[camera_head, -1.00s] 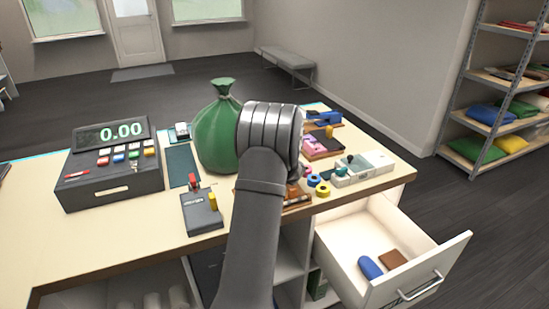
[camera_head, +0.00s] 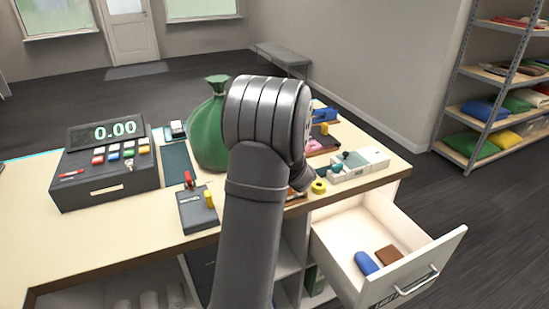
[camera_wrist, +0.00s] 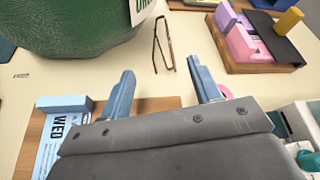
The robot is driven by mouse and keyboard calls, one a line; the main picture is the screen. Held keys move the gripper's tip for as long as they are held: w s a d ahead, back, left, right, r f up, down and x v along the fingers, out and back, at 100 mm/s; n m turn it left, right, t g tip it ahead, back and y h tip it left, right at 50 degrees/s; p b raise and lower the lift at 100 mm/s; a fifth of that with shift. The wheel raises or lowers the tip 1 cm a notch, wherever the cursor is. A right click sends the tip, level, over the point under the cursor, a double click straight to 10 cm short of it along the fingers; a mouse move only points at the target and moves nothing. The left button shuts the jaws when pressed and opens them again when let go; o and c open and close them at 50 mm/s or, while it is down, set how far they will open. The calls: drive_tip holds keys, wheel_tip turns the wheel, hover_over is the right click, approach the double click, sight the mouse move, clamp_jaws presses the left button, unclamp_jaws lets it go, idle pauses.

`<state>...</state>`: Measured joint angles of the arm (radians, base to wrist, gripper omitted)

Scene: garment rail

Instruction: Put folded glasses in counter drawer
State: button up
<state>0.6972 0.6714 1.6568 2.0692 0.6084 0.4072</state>
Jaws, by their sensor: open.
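The folded glasses (camera_wrist: 156,44), thin and brown, lie on the pale counter in the wrist view, near the green bag. My gripper (camera_wrist: 160,66) is open, its two blue-grey fingers pointing towards the glasses. The near end of the glasses lies about between the fingertips in the picture; I cannot tell the height gap. In the head view my arm hides the glasses and the fingers. The counter drawer (camera_head: 336,245) is pulled open at the right front, with a blue object (camera_head: 366,263) and a brown flat object (camera_head: 389,254) inside.
A green tied bag (camera_head: 208,130) stands beside the glasses. A register (camera_head: 105,165) and a card terminal (camera_head: 198,210) are to the left. A tray of pink and purple items (camera_wrist: 255,45), a yellow roll (camera_head: 319,186) and a white device (camera_head: 360,165) are to the right.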

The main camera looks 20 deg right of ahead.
drive_tip(key=shift+s+a+r, duration=0.1)
drive_tip(key=shift+s+r, duration=0.1)
drive_tip(key=shift+s, duration=0.45)
drive_tip(key=shift+c, duration=1.1)
drive_tip(key=v, duration=0.4)
drive_tip(key=shift+a+r, duration=0.3)
drive_tip(key=shift+a, duration=0.1)
drive_tip(key=x, duration=1.2)
drive_tip(key=shift+d, duration=0.1)
drive_tip(key=shift+d+x, duration=0.1)
drive_tip(key=shift+x, duration=1.15)
drive_tip(key=shift+d+x, duration=0.15)
drive_tip(key=shift+x, duration=1.15)
drive_tip(key=shift+s, duration=0.1)
drive_tip(key=shift+c, duration=0.5)
